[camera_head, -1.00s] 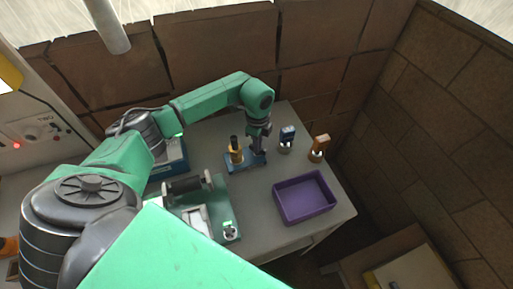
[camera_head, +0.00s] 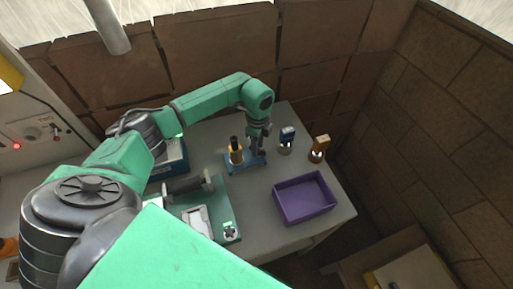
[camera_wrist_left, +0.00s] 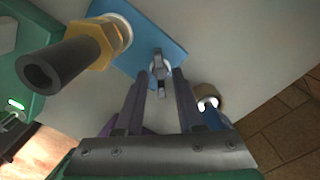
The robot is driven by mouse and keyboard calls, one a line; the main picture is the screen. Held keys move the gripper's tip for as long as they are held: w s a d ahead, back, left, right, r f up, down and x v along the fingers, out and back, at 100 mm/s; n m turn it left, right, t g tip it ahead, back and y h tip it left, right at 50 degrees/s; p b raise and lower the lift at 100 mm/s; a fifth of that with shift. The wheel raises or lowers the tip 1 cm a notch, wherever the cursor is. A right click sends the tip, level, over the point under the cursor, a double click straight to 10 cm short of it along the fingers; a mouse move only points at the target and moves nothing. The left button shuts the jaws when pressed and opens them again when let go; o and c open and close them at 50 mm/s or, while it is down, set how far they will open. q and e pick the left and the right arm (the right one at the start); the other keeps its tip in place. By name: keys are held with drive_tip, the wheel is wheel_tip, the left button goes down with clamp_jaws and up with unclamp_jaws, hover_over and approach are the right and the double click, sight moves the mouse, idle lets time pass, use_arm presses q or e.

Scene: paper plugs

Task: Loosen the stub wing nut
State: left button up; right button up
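The stub wing nut (camera_wrist_left: 159,68) is a small grey metal piece on a blue plate (camera_wrist_left: 118,45). A brass-coloured hex fitting with a dark tube (camera_wrist_left: 75,57) stands on the same plate; it also shows in the head view (camera_head: 236,152). My left gripper (camera_wrist_left: 161,72) points down at the plate, with one finger on either side of the wing nut. Thin gaps show between the fingers and the nut, so it looks open. In the head view my left gripper (camera_head: 257,151) largely hides the nut. My right gripper is not in view.
A purple bin (camera_head: 305,216) stands at the table's right front. Blue-topped (camera_head: 287,135) and orange-topped (camera_head: 320,146) pieces stand behind it. A green device (camera_head: 226,219) with a dark roller (camera_head: 184,187) is to the left. Brick walls enclose the back and right.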

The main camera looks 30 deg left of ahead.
use_arm(q)
drive_tip(key=shift+r+p, duration=1.6)
drive_tip(key=shift+r, duration=0.4)
wheel_tip(320, 180, up, 4)
drive_tip(key=p, duration=0.3)
drive_tip(key=shift+r, duration=0.1)
wheel_tip(320, 180, up, 14)
drive_tip(key=b, duration=0.4)
drive_tip(key=shift+r+b, duration=0.25)
drive_tip(key=shift+b, duration=0.15)
